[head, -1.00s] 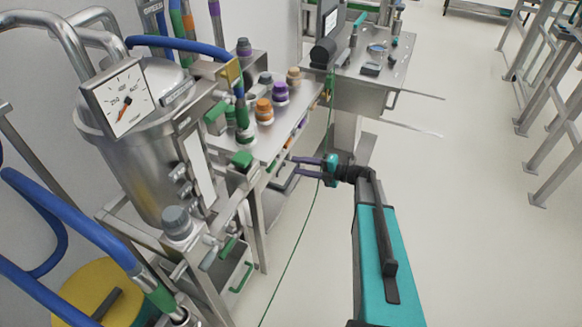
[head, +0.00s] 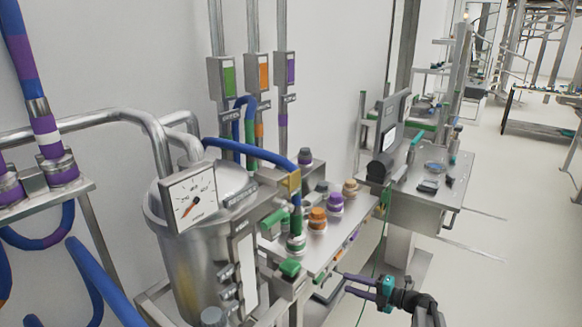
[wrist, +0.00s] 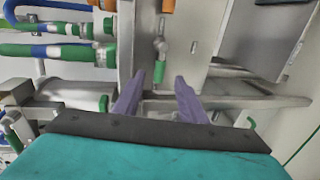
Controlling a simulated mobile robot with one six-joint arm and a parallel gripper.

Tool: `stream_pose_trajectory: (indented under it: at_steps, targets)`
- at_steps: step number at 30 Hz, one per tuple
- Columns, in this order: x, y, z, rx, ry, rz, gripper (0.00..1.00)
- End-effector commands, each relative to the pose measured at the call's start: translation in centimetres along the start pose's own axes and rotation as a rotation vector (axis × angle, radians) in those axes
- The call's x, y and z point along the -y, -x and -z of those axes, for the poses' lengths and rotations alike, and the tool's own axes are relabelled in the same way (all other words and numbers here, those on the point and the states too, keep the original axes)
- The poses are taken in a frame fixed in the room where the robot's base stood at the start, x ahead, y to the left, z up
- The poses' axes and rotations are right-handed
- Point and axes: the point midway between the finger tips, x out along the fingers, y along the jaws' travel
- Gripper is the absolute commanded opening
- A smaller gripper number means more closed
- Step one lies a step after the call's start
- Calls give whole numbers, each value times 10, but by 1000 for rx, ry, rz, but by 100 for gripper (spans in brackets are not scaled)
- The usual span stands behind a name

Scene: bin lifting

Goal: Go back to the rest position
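My gripper (head: 345,283) shows at the bottom of the head view, its two purple fingers pointing left toward the steel bench with the fittings. In the wrist view the fingers (wrist: 158,90) stand apart with a clear gap between them and nothing held. Behind them lie steel rails and a green-handled valve (wrist: 159,70). I cannot tell from the head view exactly how far the fingertips are from the bench. Most of my arm is cut off by the lower edge of the head view.
A steel tank (head: 205,262) with a dial gauge (head: 191,197) stands at left. A bench (head: 348,236) bears several coloured caps. A side table (head: 420,207) with a screen device stands beyond. Open floor (head: 480,270) lies at right.

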Motion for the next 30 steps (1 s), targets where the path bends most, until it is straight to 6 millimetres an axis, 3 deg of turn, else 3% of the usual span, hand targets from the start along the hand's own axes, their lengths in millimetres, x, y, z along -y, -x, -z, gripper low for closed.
stream_pose_trajectory:
  at_steps: [5, 9, 15, 22, 27, 30]
  targets:
    - [16, -36, 32, -63, -18, 8, 38]
    - [40, -69, 83, -143, -39, 41, 38]
    - [87, -95, 160, -273, -19, 154, 38]
    - [149, -99, 252, -471, 193, 292, 38]
    - [193, -83, 312, -652, 431, 359, 38]
    - [213, -71, 338, -756, 569, 376, 38]
